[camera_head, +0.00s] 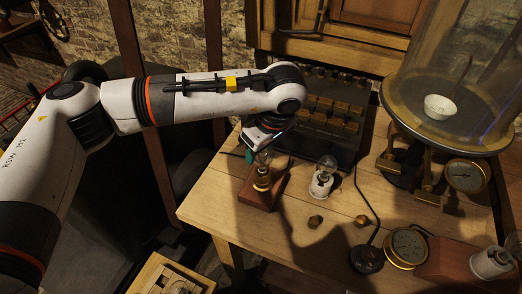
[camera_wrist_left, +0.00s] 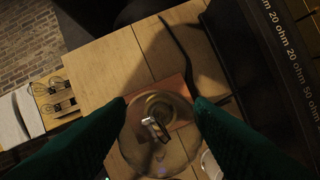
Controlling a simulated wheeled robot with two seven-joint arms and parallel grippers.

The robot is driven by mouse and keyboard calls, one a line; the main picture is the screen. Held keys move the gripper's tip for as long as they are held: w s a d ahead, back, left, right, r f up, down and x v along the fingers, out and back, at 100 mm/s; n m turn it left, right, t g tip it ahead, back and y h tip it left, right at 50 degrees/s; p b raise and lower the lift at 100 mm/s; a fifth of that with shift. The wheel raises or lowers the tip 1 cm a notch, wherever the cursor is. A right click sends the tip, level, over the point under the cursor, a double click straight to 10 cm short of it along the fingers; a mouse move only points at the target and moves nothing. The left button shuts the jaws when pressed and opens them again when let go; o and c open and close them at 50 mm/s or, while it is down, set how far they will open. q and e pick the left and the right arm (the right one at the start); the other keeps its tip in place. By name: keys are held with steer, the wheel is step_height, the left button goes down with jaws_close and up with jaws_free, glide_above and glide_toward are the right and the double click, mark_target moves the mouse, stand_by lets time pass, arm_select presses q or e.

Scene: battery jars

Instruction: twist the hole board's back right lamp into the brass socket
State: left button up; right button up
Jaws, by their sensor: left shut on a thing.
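My left gripper (camera_head: 258,152) points down over the wooden block (camera_head: 256,198) with the brass socket (camera_head: 262,180). In the left wrist view the green fingers (camera_wrist_left: 160,106) are shut on the sides of a clear glass lamp (camera_wrist_left: 158,150). The lamp (camera_head: 265,158) is upright and in line with the socket. How deep its base sits is hidden by the glass and fingers. The hole board (camera_head: 150,272) is low at the left in the head view; lamps (camera_wrist_left: 52,92) lie on it in the left wrist view. My right gripper is not in view.
A second lamp in a white socket (camera_head: 321,184) stands close to the right of the block. Behind is a dark resistance box (camera_head: 318,112) with brass blocks. A glass bell jar (camera_head: 445,70), gauges (camera_head: 406,246) and a black key (camera_head: 367,259) stand right. The front tabletop is mostly clear.

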arm_select(q)
steer(key=shift+f+m+t+h+b, duration=0.2)
steer(key=shift+m+t+h+b, duration=0.1)
steer(key=shift+m+b, duration=0.85)
steer(key=shift+r+m, duration=0.1)
steer(key=shift+m, duration=0.65)
steer(key=shift+d, duration=0.1)
steer(key=o, duration=1.2)
steer(key=shift+c, duration=0.2)
steer(key=shift+r, duration=0.1)
steer(key=b+v, duration=0.1)
steer(key=v, duration=1)
steer(key=shift+s+r, duration=0.15)
steer(key=shift+r, duration=0.2)
